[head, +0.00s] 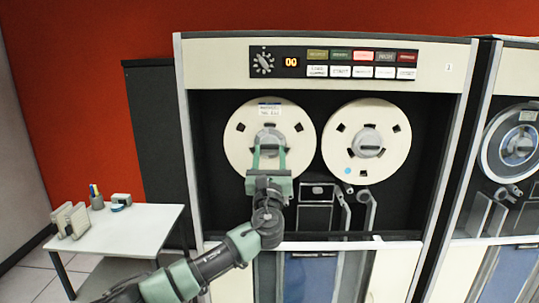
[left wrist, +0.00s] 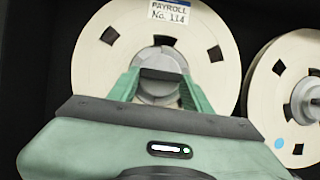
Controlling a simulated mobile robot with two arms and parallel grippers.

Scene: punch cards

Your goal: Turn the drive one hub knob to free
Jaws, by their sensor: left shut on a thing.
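The tape drive (head: 330,50) has two cream reels side by side. The left reel (head: 241,127) has a label reading "PAYROLL No. 114" in the left wrist view (left wrist: 170,14). Its grey hub knob (head: 268,136) sits at the reel's centre and also shows in the left wrist view (left wrist: 158,88). My left gripper (head: 269,152) is shut on this hub knob, with one green finger on each side of it. The fingers hide part of the knob, and I cannot read any marking on it. My right gripper is not in view.
The right reel (head: 394,127) with its own hub (head: 367,143) is close beside. Above is a panel with a dial (head: 263,61) and buttons (head: 363,71). A white side table (head: 140,228) stands at left. Another drive (head: 516,146) is at right.

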